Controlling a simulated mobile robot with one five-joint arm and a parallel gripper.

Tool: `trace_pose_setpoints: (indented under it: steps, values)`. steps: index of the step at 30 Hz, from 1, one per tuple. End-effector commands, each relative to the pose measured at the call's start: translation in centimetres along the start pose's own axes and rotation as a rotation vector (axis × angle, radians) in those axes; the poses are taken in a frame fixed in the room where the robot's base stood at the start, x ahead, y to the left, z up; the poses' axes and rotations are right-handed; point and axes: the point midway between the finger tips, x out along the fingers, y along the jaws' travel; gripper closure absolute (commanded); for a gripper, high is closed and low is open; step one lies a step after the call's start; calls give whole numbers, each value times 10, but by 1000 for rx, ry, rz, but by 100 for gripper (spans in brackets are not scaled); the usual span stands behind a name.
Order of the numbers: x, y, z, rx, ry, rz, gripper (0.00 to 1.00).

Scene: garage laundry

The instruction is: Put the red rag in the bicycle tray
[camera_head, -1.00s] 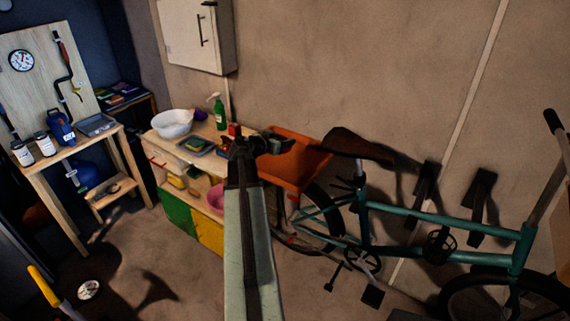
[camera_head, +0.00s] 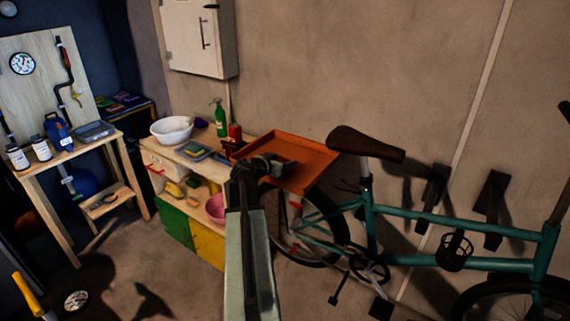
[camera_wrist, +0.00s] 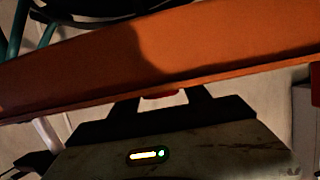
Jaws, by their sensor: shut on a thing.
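The bicycle tray (camera_head: 318,158) is a shallow orange tray behind the saddle of a teal bicycle (camera_head: 455,255). My gripper (camera_head: 280,165) shows dark against the tray's left part in the head view. In the wrist view, the orange tray (camera_wrist: 220,45) crosses in front of my gripper (camera_wrist: 170,92), and its lower edge meets the fingertips. A small red patch, seemingly the red rag (camera_wrist: 160,95), shows between the fingers, which are shut on it. Most of the rag is hidden. I cannot tell whether it is over the tray or against its side.
A low bench (camera_head: 160,150) left of the tray holds a white bowl (camera_head: 171,130), a green spray bottle (camera_head: 220,119) and a red container (camera_head: 235,132). A pink bowl (camera_head: 215,207) sits on its shelf. The saddle (camera_head: 365,146) stands close right of the tray.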

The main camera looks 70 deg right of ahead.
Motion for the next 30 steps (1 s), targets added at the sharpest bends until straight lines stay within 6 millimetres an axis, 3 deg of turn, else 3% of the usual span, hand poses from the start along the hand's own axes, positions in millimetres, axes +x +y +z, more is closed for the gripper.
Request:
trace_pose_setpoints:
  steps: [2, 3, 4, 5, 16, 30]
  values:
    - [2, 0, 4, 0, 0, 0, 85]
    - [1, 0, 2, 0, 0, 0, 34]
    - [1, 0, 2, 0, 0, 0, 26]
    - [1, 0, 2, 0, 0, 0, 24]
    - [-3, 1, -4, 0, 0, 1, 24]
    - [-107, 2, -4, 0, 0, 0, 24]
